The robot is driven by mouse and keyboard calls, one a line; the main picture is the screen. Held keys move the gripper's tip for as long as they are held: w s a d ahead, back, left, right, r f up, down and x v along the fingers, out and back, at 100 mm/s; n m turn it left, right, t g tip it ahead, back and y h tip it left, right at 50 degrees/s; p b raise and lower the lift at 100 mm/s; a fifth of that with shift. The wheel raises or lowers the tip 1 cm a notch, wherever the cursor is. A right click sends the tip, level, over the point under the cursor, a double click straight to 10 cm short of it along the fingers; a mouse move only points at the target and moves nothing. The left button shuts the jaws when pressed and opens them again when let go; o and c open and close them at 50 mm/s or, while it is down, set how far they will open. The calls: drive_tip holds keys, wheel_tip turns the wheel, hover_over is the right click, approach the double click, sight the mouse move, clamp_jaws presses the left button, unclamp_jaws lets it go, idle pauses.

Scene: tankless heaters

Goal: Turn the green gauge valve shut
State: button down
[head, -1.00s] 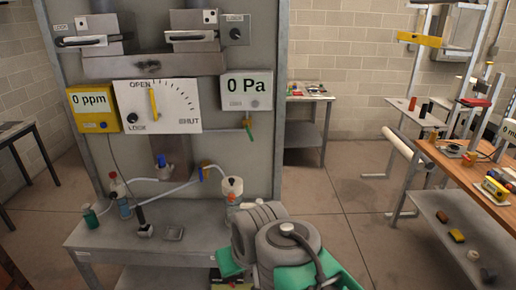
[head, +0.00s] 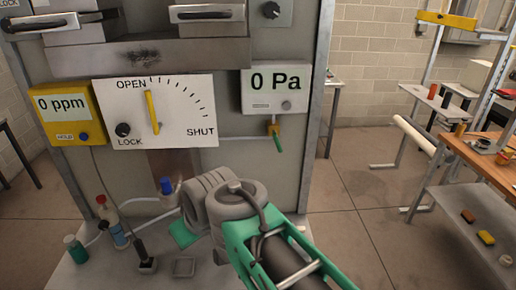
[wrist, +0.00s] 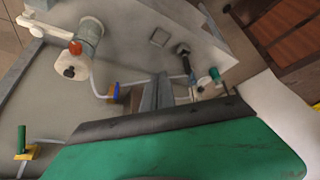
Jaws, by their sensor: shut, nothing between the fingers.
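The green gauge valve (head: 277,143) is a small green lever on a yellow fitting, below the 0 Pa gauge (head: 276,89) at the panel's right side. Its lever hangs down, tilted slightly right. In the wrist view the valve (wrist: 21,140) shows at the lower left edge. My gripper (wrist: 157,90) shows there as two grey fingers close together, shut and empty, apart from the valve. In the head view my arm covers most of the gripper; a green part of it shows at the lower left of the wrist, below and left of the valve.
A white OPEN/SHUT dial (head: 180,115) and a yellow 0 ppm meter (head: 64,115) are on the panel. Several bottles, including a blue one (head: 117,235), and hoses stand on the shelf below. A workbench (head: 480,160) is at the right, with open floor between.

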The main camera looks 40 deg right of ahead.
sight(278, 143)
drive_tip(key=w+d+f+n+t+b, duration=0.2)
drive_tip(key=w+d+n+t+b, duration=0.3)
drive_tip(key=w+d+n+b, duration=0.6)
drive_tip(key=s+d+r+n+t+h+b, duration=0.1)
drive_tip(key=s+d+r+n+t+b, duration=0.25)
drive_tip(key=d, duration=0.65)
drive_tip(key=s+d+n+t+h+b, duration=0.15)
drive_tip(key=s+d+n+b, duration=0.25)
drive_tip(key=d+b, duration=0.45)
drive_tip(key=w+d+p, duration=0.5)
drive_tip(key=w+d, duration=0.1)
drive_tip(key=w, duration=0.2)
drive_tip(key=shift+w+y+p, duration=0.3)
drive_tip(key=shift+y+p, duration=0.05)
drive_tip(key=shift+p, duration=0.05)
drive_tip(key=shift+f+n+b, duration=0.15)
drive_tip(key=shift+n+b, duration=0.1)
drive_tip(key=shift+b, duration=0.15)
